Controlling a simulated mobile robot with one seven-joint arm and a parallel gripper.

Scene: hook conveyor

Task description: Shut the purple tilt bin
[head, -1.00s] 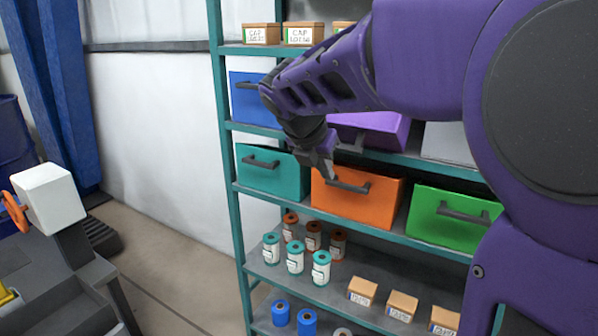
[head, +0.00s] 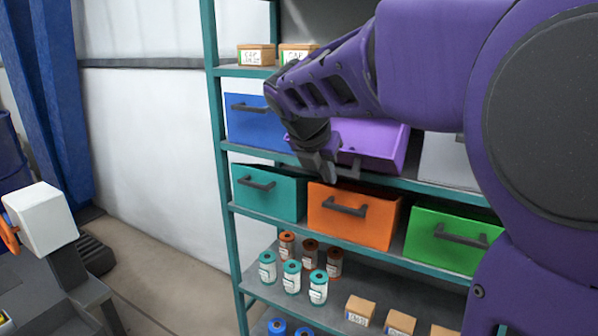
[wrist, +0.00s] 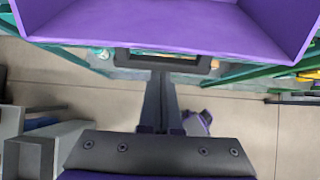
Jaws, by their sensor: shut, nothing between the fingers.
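The purple tilt bin (head: 372,143) is on the upper bin row of the shelf, between a blue bin and a grey bin. It is tilted forward, and the wrist view looks into its open inside (wrist: 165,28). Its dark handle (head: 347,168) is on its front. My gripper (head: 328,178) is shut and empty, at the left of the handle in the head view. In the wrist view the gripper's fingers (wrist: 161,80) reach up to the handle below the bin's front edge. I cannot tell whether they touch it. My arm hides part of the bin in the head view.
Blue (head: 252,124) and grey (head: 447,160) bins flank it. Teal (head: 268,205), orange (head: 372,228) and green (head: 425,250) bins sit one shelf below, close under my gripper. Small boxes stand on the shelf above. Floor left of the teal rack is partly free.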

